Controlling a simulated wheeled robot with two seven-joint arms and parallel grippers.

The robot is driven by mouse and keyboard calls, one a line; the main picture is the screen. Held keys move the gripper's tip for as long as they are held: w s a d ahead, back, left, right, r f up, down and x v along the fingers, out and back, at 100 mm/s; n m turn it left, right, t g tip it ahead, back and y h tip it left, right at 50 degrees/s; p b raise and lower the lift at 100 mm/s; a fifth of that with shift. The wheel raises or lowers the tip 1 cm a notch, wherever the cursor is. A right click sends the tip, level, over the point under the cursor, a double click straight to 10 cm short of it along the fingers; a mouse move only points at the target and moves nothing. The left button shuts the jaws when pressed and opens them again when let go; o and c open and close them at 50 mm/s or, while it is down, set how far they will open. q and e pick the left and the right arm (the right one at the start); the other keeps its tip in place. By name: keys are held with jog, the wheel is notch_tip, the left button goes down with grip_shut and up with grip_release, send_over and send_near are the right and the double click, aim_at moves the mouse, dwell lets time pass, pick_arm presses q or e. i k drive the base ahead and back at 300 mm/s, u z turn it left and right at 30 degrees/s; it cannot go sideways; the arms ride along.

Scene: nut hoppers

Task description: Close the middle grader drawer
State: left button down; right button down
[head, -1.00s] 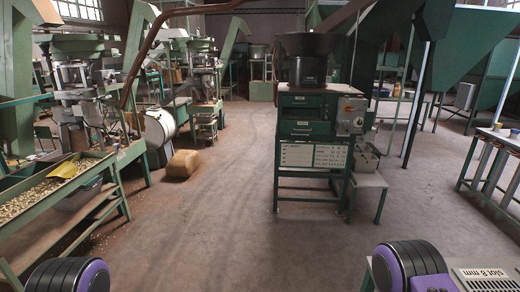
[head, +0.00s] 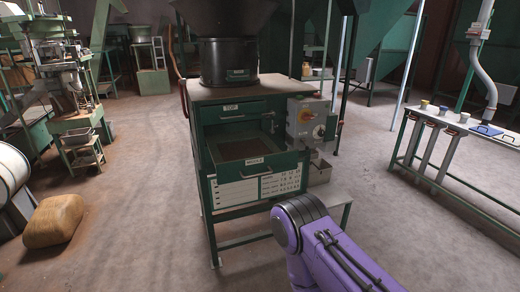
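The green grader cabinet (head: 204,113) stands ahead of me, a little left of the picture's middle. Its middle drawer (head: 256,161), labelled MIDDLE, is pulled out towards me, and I see into its open tray. The top drawer (head: 231,109), labelled TOP, sits above it and looks shut. A white chart with figures shows below the middle drawer's front. My purple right arm comes in from the lower right, in front of the cabinet's lower right side. Its gripper does not show. My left gripper is not in view.
A dark round hopper (head: 228,62) sits on the cabinet. A grey control box (head: 309,122) is on its right side, above a low stand. A brown sack (head: 55,221) lies on the floor at left. A bench (head: 460,128) stands at right.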

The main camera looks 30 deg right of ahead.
aim_at(239, 151)
jog(key=z, duration=0.1)
jog(key=i, duration=1.05)
jog(key=z, duration=1.4)
